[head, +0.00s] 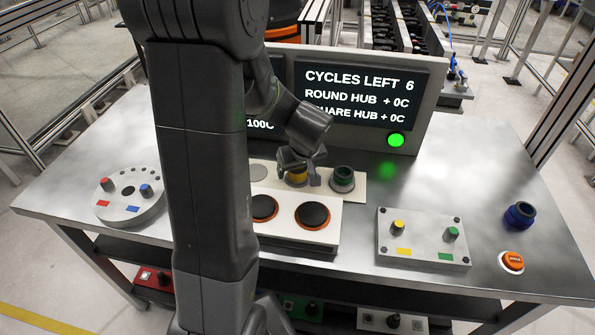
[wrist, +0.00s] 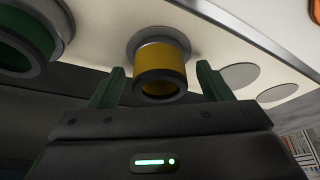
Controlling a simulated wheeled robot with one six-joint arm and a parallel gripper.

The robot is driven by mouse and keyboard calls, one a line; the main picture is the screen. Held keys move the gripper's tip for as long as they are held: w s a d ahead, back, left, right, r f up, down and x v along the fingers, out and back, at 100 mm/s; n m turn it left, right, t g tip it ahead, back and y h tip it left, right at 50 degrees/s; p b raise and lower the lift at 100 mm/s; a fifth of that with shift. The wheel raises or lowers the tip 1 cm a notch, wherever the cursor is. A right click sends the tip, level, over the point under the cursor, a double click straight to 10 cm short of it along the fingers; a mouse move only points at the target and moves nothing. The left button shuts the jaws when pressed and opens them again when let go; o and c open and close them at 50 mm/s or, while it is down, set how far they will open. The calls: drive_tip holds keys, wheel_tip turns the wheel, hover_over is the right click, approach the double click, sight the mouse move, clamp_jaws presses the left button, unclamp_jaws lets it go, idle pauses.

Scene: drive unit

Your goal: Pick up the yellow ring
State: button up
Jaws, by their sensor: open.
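The yellow ring (head: 297,177) stands on a pale plate behind the two dark round pads in the head view, partly hidden by my gripper. In the wrist view the yellow ring (wrist: 160,66) has a dark rim and sits on a grey round spot. My gripper (wrist: 161,85) is open, with one green finger on each side of the ring. The fingers look apart from the ring. In the head view my gripper (head: 300,165) is right at the ring.
A green ring (head: 343,178) stands close to the right, also in the wrist view (wrist: 25,45). Two dark pads (head: 312,215) lie in front. A blue ring (head: 520,214) and orange button (head: 511,262) are far right. A display panel (head: 365,95) stands behind.

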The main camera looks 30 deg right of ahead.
drive_tip(key=shift+c, duration=0.4)
drive_tip(key=c, duration=1.1)
drive_tip(key=shift+r, duration=0.1)
wheel_tip(320, 180, up, 13)
drive_tip(key=p, duration=0.2)
